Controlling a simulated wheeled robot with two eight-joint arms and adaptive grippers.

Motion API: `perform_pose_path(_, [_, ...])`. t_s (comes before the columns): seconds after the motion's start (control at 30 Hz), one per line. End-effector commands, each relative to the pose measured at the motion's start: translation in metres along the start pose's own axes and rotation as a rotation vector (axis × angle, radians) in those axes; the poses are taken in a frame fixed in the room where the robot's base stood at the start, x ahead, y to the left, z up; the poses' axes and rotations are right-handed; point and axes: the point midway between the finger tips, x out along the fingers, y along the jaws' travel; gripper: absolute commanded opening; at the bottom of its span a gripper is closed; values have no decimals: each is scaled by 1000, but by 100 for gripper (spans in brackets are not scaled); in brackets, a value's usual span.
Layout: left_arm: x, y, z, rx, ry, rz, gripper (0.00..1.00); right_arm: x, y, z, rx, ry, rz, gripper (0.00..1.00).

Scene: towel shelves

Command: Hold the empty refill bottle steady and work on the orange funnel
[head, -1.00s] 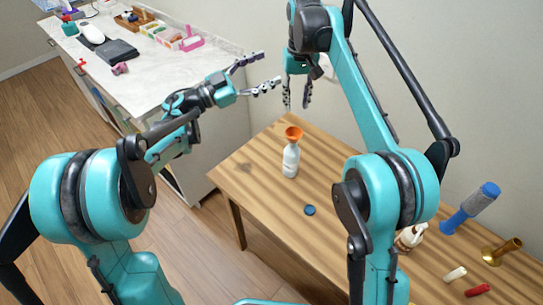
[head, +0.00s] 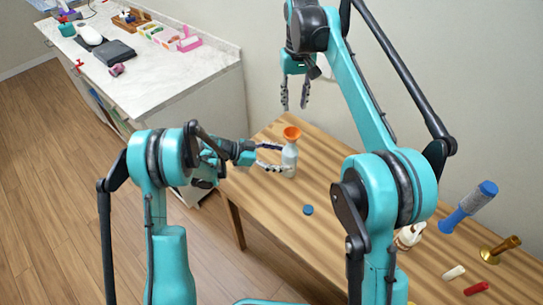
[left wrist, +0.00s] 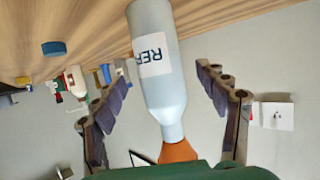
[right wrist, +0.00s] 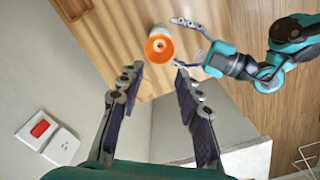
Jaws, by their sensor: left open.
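The white refill bottle (head: 289,160) stands upright on the wooden table with the orange funnel (head: 291,133) in its neck. The left wrist view shows the bottle (left wrist: 157,70) with part of its "REF" label, and the funnel (left wrist: 178,152) partly hidden at the lower edge. My left gripper (head: 272,158) is open, its fingers on either side of the bottle with gaps showing in the left wrist view (left wrist: 165,110). My right gripper (head: 294,108) is open and empty above the funnel. The right wrist view shows the funnel's open top (right wrist: 159,46) beyond the right fingertips (right wrist: 157,68).
A blue cap (head: 308,210) lies on the table in front of the bottle. A pump bottle (head: 409,237), a blue-and-grey brush-like item (head: 468,207), a brass item (head: 501,249) and small white and red pieces stand or lie at right. A cluttered counter (head: 165,83) is at upper left.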

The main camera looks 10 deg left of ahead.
Motion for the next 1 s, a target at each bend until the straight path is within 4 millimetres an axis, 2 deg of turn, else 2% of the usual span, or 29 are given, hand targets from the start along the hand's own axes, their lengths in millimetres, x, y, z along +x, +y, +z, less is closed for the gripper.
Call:
perform_pose_path(0.1, [19,1,0,2,0,2,73,0,0,0,0,0,0,34])
perform_pose_path(0.23, [34,0,0,1,1,1,73,0,0,0,0,0,0,34])
perform_pose_path(0.6, [41,0,-1,1,1,-2,73,0,0,0,0,0,0,34])
perform_pose_path(0.63, [41,0,-1,1,1,-2,71,0,0,0,0,0,0,34])
perform_pose_path(0.8, [41,0,-1,1,1,-2,26,0,0,0,0,0,0,34])
perform_pose_path(0.83, [41,0,-1,1,1,-2,19,0,0,0,0,0,0,34])
perform_pose_path(0.9, [41,0,-1,1,1,-2,19,0,0,0,0,0,0,34])
perform_pose_path(0.97, [41,0,-1,1,1,-2,19,0,0,0,-2,0,0,48])
perform_pose_path(1.0, [41,0,-1,1,1,-2,19,0,0,0,-10,0,0,58])
